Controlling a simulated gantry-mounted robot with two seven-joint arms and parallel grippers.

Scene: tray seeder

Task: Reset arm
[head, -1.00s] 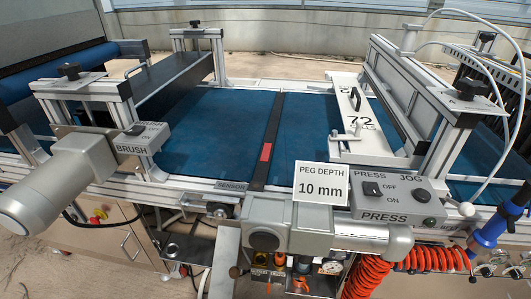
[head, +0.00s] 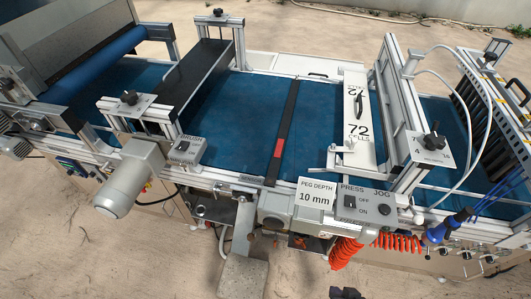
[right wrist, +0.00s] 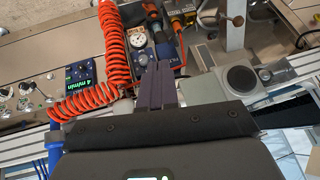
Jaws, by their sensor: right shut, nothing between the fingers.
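My right gripper (right wrist: 157,76) shows in the right wrist view as two dark purple fingers, shut together and empty. Its tips point toward the front of the machine, near a round white gauge (right wrist: 138,42) and an orange coiled hose (right wrist: 116,60). In the head view, a dark part of my right gripper (head: 345,292) shows at the bottom edge, in front of the machine and apart from the press control box (head: 367,204). My left gripper is not in view.
The tray seeder's blue belt (head: 235,110) crosses the head view. A brush motor (head: 130,180) and a grey press motor (head: 275,207) stick out at the front. A white 72-cell plate (head: 357,150) lies across the belt. Open sandy floor (head: 90,250) lies in front.

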